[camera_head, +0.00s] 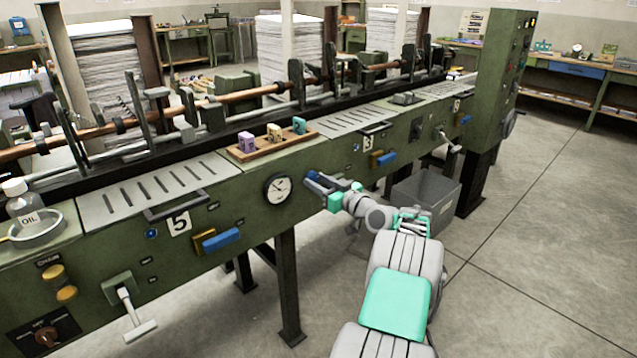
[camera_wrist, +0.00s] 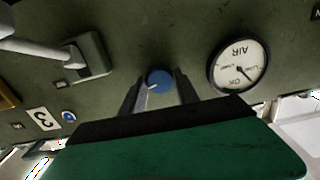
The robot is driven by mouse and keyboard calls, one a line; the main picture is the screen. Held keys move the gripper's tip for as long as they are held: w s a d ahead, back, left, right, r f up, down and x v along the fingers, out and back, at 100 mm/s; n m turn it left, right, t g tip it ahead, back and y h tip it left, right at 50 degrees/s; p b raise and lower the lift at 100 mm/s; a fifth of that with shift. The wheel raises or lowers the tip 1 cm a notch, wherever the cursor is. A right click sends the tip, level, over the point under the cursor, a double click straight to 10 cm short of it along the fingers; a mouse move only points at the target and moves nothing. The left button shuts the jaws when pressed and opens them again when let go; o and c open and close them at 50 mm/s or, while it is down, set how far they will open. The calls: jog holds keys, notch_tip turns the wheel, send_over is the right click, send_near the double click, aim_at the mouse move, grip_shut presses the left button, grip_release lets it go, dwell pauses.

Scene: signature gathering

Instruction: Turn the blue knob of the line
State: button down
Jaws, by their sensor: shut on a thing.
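The blue knob (camera_wrist: 159,79) sits on the green face of the line, between the air gauge and a grey lever in the wrist view. A pale mark on it points toward the lower left there. My gripper (camera_wrist: 159,86) has one dark finger on each side of the knob and is shut on it. In the head view my gripper (camera_head: 320,184) reaches the front of the line just right of the round gauge, and it largely hides the knob.
The air gauge (camera_wrist: 239,66) is close beside the knob, and also shows in the head view (camera_head: 278,189). A grey lever (camera_wrist: 60,57) stands on the other side. A grey bin (camera_head: 427,200) is on the floor near my arm. Open floor lies to the right.

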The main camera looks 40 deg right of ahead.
jog(key=shift+m, duration=0.3)
jog(key=shift+m+p, duration=0.45)
jog(key=shift+m, duration=2.05)
jog(key=c, duration=0.9)
grip_release()
jog(key=s, duration=0.7)
jog(key=shift+s, duration=0.4)
